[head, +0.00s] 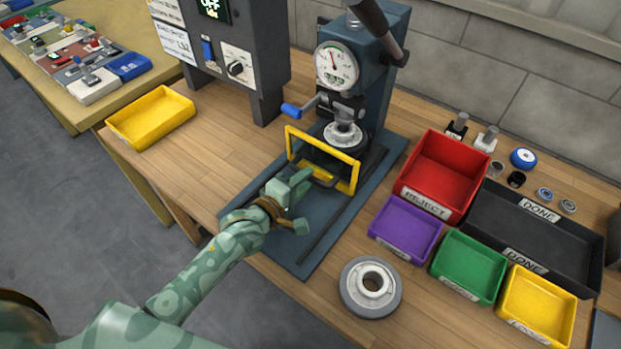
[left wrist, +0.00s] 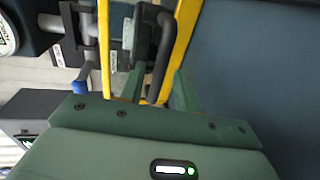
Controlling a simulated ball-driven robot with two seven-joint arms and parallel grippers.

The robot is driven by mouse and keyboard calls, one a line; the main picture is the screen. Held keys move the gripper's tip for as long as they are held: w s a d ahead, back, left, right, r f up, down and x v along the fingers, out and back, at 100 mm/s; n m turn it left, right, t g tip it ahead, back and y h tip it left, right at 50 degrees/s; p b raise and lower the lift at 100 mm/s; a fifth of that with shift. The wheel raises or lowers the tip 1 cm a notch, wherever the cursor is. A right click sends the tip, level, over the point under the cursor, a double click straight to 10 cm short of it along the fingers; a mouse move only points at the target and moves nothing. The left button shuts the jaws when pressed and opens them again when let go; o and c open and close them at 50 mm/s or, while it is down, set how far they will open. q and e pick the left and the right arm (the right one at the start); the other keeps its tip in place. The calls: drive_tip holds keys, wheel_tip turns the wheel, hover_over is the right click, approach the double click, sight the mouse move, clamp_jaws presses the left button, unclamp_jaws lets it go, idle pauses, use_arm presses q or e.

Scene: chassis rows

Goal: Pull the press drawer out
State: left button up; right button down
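The press (head: 378,75) stands at the back of the bench on a dark blue base plate (head: 330,212) with rails. A yellow frame (head: 352,180) stands upright across its front, below the dial; it also shows in the left wrist view (left wrist: 181,40). A black bar handle (left wrist: 160,60) sticks out at the frame. My left gripper (head: 303,200) is just in front of the frame. In the left wrist view its two green fingers (left wrist: 158,88) are apart, with the handle between them; contact cannot be told. My right gripper is not in view.
A control box (head: 235,50) stands left of the press, near a yellow tray (head: 150,117). Red (head: 440,175), purple (head: 405,228) and green (head: 468,267) bins stand to the right. A grey ring (head: 371,287) lies near the front edge.

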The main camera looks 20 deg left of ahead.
use_arm(q)
drive_tip(key=shift+b+x, duration=0.3)
drive_tip(key=shift+x, duration=1.05)
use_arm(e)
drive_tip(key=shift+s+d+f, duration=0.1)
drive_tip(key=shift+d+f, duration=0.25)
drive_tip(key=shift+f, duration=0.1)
use_arm(q)
clamp_jaws()
drive_tip(key=shift+s, duration=0.2)
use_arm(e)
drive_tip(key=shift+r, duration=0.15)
